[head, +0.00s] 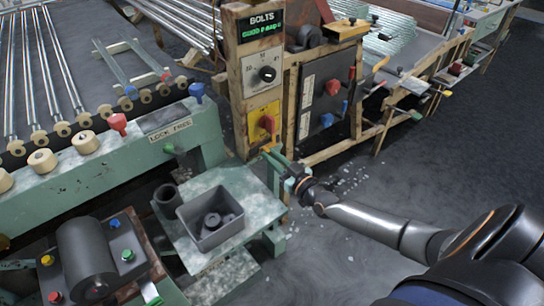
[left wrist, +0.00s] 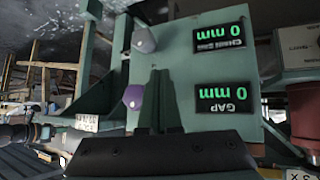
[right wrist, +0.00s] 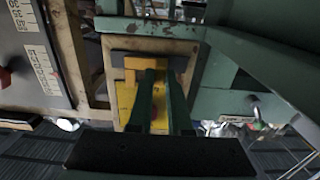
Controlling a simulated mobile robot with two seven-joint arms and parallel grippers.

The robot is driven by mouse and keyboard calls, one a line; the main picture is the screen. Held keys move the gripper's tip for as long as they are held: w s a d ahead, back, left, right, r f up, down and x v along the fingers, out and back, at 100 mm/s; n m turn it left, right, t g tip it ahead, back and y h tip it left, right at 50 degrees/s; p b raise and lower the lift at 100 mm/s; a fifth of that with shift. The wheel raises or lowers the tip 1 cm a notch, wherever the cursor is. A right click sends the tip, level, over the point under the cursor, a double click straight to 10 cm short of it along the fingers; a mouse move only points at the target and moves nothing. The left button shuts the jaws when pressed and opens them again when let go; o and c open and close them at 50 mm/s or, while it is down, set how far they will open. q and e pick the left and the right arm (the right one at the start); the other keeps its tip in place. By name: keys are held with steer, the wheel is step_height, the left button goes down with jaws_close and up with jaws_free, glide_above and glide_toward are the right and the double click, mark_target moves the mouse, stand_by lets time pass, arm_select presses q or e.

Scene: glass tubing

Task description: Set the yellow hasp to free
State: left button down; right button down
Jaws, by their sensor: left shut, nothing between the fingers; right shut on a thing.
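The yellow hasp (head: 268,148) is low on the wooden post, below a yellow plate (head: 257,118) with a red handle. My right gripper (head: 272,155) reaches it from the right and is shut on it. In the right wrist view the hasp (right wrist: 140,63) is an orange-yellow bar at the tips of the closed fingers (right wrist: 160,75), which hide part of it. A "LOCK FREE" label (head: 170,130) is on the green frame to the left. My left gripper (left wrist: 161,75) is shut and empty before a green panel, and is outside the head view.
The green panel (left wrist: 185,70) carries two "0 mm" displays and two knobs. A green table with a grey bin (head: 211,220) stands left of my right gripper. Open floor (head: 400,180) lies to the right.

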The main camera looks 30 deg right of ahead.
mark_target(253, 152)
steer(key=shift+s+a+r+p, duration=0.1)
steer(key=shift+a+r+p, duration=0.05)
steer(key=shift+a+p, duration=0.85)
steer(key=shift+a, duration=0.35)
steer(key=shift+f, duration=0.2)
steer(key=shift+a, duration=0.1)
steer(key=c, duration=0.8)
jaws_free()
steer(key=shift+c, duration=0.2)
